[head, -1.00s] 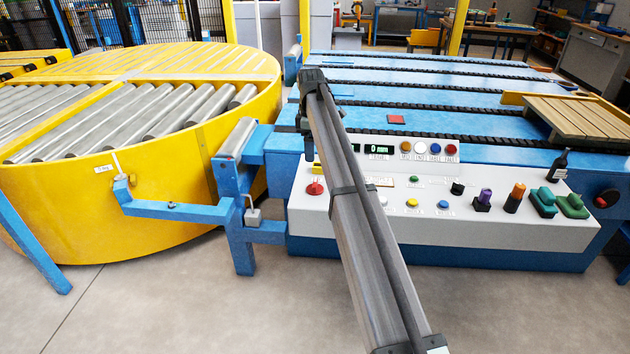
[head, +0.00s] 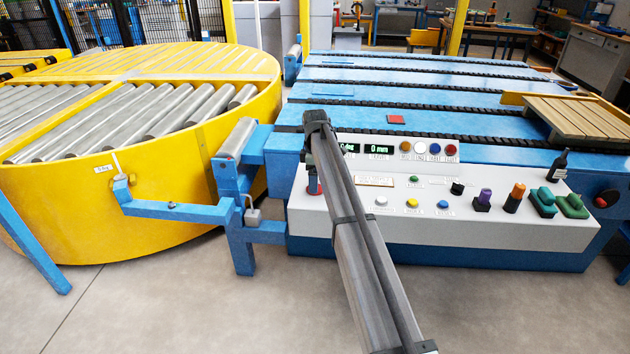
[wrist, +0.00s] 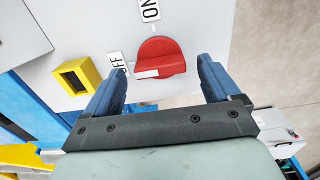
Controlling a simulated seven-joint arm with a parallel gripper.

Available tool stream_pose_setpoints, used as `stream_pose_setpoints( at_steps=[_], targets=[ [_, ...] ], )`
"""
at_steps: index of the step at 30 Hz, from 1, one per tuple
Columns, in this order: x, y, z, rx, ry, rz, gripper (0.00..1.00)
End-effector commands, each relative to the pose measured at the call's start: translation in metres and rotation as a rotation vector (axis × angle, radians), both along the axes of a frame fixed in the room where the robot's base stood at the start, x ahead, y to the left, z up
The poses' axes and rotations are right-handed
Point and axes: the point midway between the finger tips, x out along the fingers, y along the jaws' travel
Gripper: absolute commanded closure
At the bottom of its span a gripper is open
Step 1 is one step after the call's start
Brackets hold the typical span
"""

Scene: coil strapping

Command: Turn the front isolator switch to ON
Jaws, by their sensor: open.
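The red isolator switch (wrist: 160,58) is a rounded knob on the pale panel in the wrist view. An ON label (wrist: 149,9) is above it and an OFF label (wrist: 117,62) is at its left. A white mark on the knob lies at its lower left, toward OFF. My gripper (wrist: 160,68) is open, with one blue finger on each side of the knob and visible gaps between.
A yellow-framed socket (wrist: 76,77) sits left of the switch, near my left finger. The yellow roller turntable (head: 140,210) stands at the left.

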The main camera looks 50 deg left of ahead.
Motion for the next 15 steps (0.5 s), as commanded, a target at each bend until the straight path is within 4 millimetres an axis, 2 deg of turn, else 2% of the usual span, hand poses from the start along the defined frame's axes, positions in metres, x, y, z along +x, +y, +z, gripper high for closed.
stream_pose_setpoints(
  at_steps=[6,15],
  targets=[
    [0.0000,0.0000,-0.0119,0.001,-0.001,0.000,0.11],
    [0.0001,0.0001,-0.0127,0.001,-0.001,0.000,0.12]
  ],
)
